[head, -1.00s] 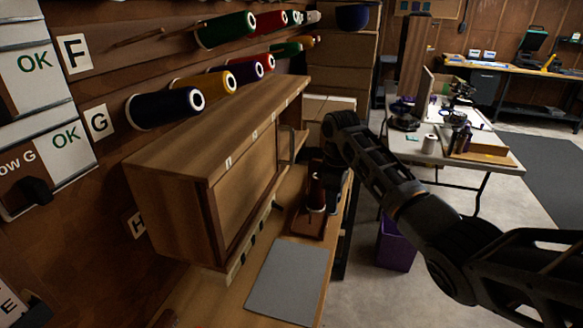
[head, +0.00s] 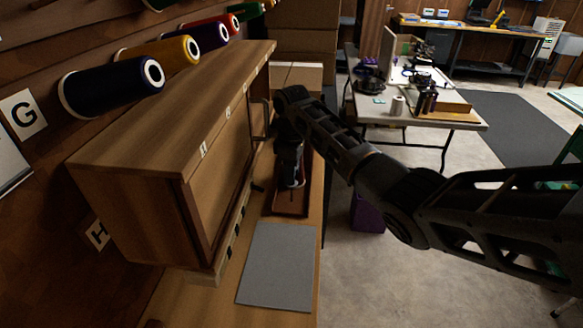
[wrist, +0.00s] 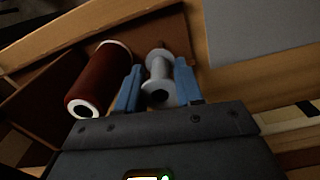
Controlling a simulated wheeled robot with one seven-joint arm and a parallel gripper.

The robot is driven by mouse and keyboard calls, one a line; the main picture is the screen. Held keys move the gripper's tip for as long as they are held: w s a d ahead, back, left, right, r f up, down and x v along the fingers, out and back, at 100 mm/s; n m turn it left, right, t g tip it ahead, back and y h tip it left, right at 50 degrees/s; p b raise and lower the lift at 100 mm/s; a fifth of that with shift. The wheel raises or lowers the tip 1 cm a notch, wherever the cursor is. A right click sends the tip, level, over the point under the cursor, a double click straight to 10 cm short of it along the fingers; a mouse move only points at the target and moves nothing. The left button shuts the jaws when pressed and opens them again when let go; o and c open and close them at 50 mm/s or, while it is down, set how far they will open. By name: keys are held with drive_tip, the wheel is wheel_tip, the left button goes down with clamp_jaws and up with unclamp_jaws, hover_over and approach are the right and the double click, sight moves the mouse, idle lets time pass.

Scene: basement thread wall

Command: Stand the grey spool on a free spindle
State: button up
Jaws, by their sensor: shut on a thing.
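The grey spool (wrist: 158,70) is between the two blue fingers of my gripper (wrist: 159,86) in the wrist view, and the gripper is shut on it. A dark red spool (wrist: 98,80) with pale ends is just left of the left finger. Both show against a reddish-brown wooden base (wrist: 183,35). In the head view my gripper (head: 291,175) is over the brown base (head: 290,208) on the wooden bench. The arm hides most of the base, and a thin dark upright shows at its near end. I cannot tell whether the grey spool touches a spindle.
A wooden cabinet (head: 170,155) stands close left of my arm. A grey mat (head: 278,265) lies clear on the bench in front of the base. Coloured spools sit on wall pegs above, including a dark blue one (head: 110,85). A white table (head: 385,115) stands beyond.

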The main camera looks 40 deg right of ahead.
wheel_tip(320, 180, down, 4)
drive_tip(key=b, duration=0.3)
drive_tip(key=shift+f, duration=0.2)
drive_tip(key=shift+f+b, duration=0.4)
drive_tip(key=shift+f, duration=0.3)
drive_tip(key=shift+f, duration=0.3)
idle(0.4)
drive_tip(key=o, duration=1.2)
drive_tip(key=shift+c, duration=0.2)
drive_tip(key=shift+r, duration=3.9)
